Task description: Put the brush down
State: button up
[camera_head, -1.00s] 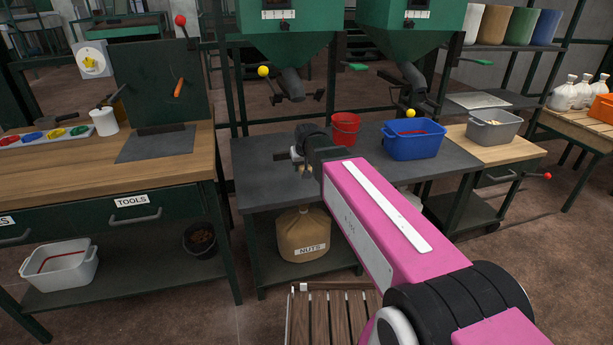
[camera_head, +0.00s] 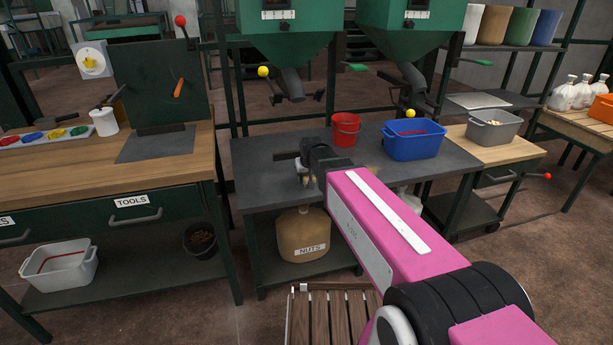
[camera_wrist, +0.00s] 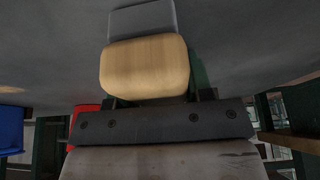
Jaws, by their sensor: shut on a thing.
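My gripper (camera_head: 305,173) is low over the left part of the dark grey table (camera_head: 262,184) in the head view, to the left of the red bucket. In the wrist view my gripper is shut on a pale wooden piece (camera_wrist: 145,68), which I take to be the brush. A grey block (camera_wrist: 142,18) shows just beyond the wood. The brush's bristles are not clearly visible, and in the head view my wrist mostly hides it. I cannot tell whether the brush touches the table.
A red bucket (camera_head: 345,130) and a blue bin (camera_head: 413,141) stand on the same table, right of my gripper. Green hoppers (camera_head: 285,35) with spouts hang above its back edge. The table's front left is clear. A wooden workbench (camera_head: 90,170) stands to the left.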

jog(key=shift+f, duration=0.1)
jog(key=o, duration=0.8)
jog(key=shift+o, duration=0.2)
jog(key=shift+d+f, duration=0.1)
jog(key=shift+s+d+r, duration=0.1)
jog(key=shift+r, duration=0.4)
jog(key=v, duration=1.1)
jog(key=shift+r, duration=0.2)
jog(key=s+d+f+m+g+h, duration=0.1)
jog(key=s+d+f+m+g, duration=0.2)
jog(key=s+d+f, duration=1.2)
notch_tip(320, 180, down, 4)
jog(key=d+g, duration=0.1)
jog(key=d, duration=0.2)
jog(key=shift+s, duration=0.2)
